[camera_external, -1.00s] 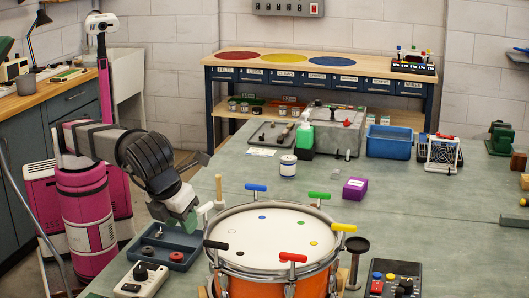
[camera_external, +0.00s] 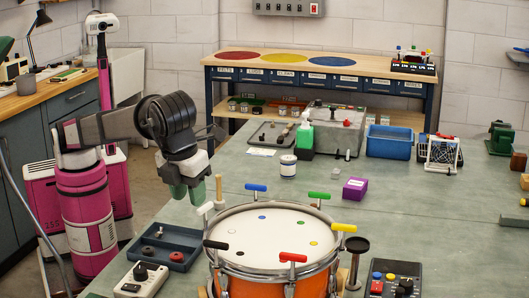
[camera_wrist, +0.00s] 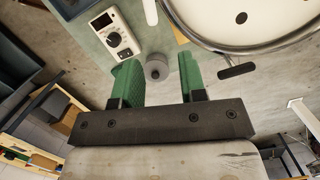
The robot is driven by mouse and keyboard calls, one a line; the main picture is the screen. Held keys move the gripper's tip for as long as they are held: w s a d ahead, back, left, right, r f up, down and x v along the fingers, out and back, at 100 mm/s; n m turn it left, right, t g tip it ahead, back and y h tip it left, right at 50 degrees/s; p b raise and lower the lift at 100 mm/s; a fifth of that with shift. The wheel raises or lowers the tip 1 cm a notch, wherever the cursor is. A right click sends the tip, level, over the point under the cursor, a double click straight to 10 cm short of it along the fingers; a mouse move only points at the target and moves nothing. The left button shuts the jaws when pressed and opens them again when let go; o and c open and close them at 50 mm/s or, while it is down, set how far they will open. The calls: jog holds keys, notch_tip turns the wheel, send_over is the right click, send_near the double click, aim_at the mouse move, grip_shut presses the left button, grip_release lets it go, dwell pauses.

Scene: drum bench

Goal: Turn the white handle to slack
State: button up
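The white handle (camera_external: 205,208) is a short pale bar at the left rim of the drum (camera_external: 265,238). In the wrist view, a white bar (camera_wrist: 150,12) at the top edge, beside the drum, looks like this handle. My gripper (camera_external: 188,193) has green fingers pointing down, to the left of the handle and apparently apart from it. In the wrist view, the green fingers (camera_wrist: 158,82) are spread with a gap between them, and nothing is clearly held. A grey disc (camera_wrist: 157,68) shows through the gap; I cannot tell what it is.
Black (camera_external: 215,244), blue (camera_external: 256,187), green (camera_external: 319,195), yellow (camera_external: 343,227) and red (camera_external: 292,257) handles ring the drum. A tan peg (camera_external: 219,188) stands close behind the white handle. A tray (camera_external: 165,256) and dial box (camera_external: 140,280) lie left of the drum.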

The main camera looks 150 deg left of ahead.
aim_at(209, 201)
jog(key=s+a+r+t+h, duration=0.1)
jog(key=s+a+r+h, duration=0.15)
jog(key=a+r, duration=0.25)
jog(key=shift+y, duration=0.45)
jog(key=f, duration=1.1)
jog(key=shift+s+d+f, duration=0.1)
jog(key=shift+s+d, duration=0.1)
jog(key=shift+s, duration=0.15)
grip_shut()
